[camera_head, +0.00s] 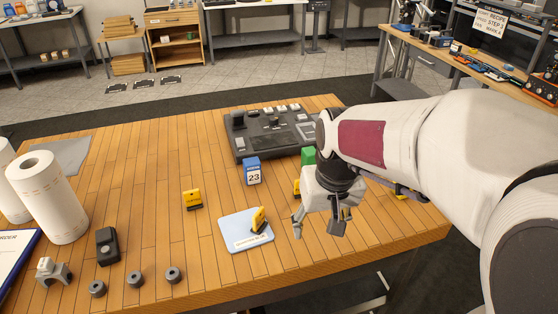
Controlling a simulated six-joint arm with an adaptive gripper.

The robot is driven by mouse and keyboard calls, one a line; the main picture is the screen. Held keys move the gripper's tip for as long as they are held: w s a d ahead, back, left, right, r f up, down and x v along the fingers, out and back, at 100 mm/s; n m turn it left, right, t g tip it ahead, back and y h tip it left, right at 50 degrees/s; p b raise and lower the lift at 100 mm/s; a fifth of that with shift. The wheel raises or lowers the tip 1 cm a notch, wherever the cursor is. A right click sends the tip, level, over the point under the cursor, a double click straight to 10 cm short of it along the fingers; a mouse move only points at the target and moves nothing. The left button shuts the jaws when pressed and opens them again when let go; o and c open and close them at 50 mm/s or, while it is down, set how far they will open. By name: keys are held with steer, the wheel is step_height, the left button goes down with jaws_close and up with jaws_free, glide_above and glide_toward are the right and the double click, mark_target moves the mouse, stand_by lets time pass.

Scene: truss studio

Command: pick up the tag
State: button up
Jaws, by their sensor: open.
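Several small yellow tag-like pieces with dark bases stand on the wooden table (150,170). One yellow tag (192,199) stands left of centre. Another yellow tag (258,219) stands tilted on a pale blue mat (234,238) with a printed label. A third yellow piece (297,187) is partly hidden behind my gripper. I cannot tell which one the task means. My gripper (320,225) points down with open, empty fingers, to the right of the mat and apart from the tag on it. A fourth yellow bit shows below my arm, mostly hidden.
A dark control panel (250,150) lies at the back, with a blue "23" block (252,171) and a green block (308,156) in front. Paper rolls (47,195), a black device (107,246) and grey rings (135,279) occupy the left. The front middle is clear.

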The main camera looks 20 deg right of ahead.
steer(key=w+d+f, duration=0.1)
steer(key=w, duration=0.3)
steer(key=w+d+f, duration=0.2)
steer(key=w, duration=0.3)
steer(key=w+d+f, duration=0.1)
steer(key=w, duration=0.3)
steer(key=shift+w+d+f, duration=0.15)
steer(key=shift+w+f, duration=0.1)
steer(key=shift+w, duration=0.05)
steer(key=w+d+r+t, duration=0.1)
steer(key=w+r+t, duration=0.1)
steer(key=w, duration=0.3)
steer(key=shift+w+r, duration=0.2)
steer(key=shift+w, duration=0.05)
steer(key=shift+x, duration=1.3)
steer(key=shift+f, duration=0.1)
steer(key=shift+a+x, duration=0.15)
steer(key=shift+x, duration=1.1)
steer(key=shift+a+x, duration=0.15)
steer(key=shift+x, duration=1.1)
steer(key=shift+w, duration=0.1)
